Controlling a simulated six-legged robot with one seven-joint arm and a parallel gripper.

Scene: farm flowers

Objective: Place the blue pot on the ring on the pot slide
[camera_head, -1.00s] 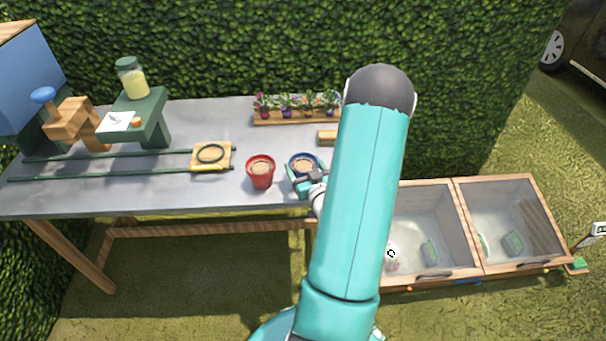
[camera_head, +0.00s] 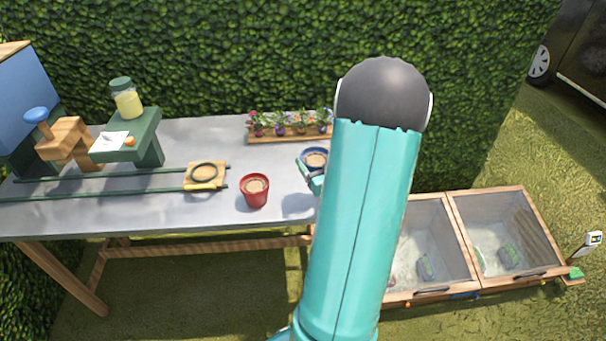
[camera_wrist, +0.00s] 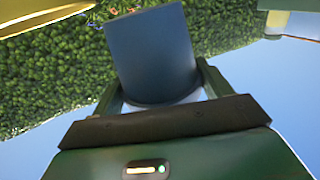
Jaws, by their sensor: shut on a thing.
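The blue pot (camera_head: 314,158) is filled with brown soil and is held in my gripper (camera_head: 312,174) above the right part of the table, largely hidden by my arm. In the wrist view the blue pot (camera_wrist: 152,54) sits between the fingers of my gripper (camera_wrist: 160,95). The pot slide is a wooden plate (camera_head: 219,184) with a dark ring (camera_head: 204,172) on it, on green rails (camera_head: 110,176) left of the red pot. The ring is empty. The pot is apart from it, to its right.
A red pot (camera_head: 255,190) with soil stands between the slide and my gripper. A flower tray (camera_head: 290,137) is at the back. A green stand (camera_head: 140,140) with a jar (camera_head: 126,100) and a wooden press (camera_head: 66,138) stand at left. Glazed boxes (camera_head: 505,240) are on the grass at right.

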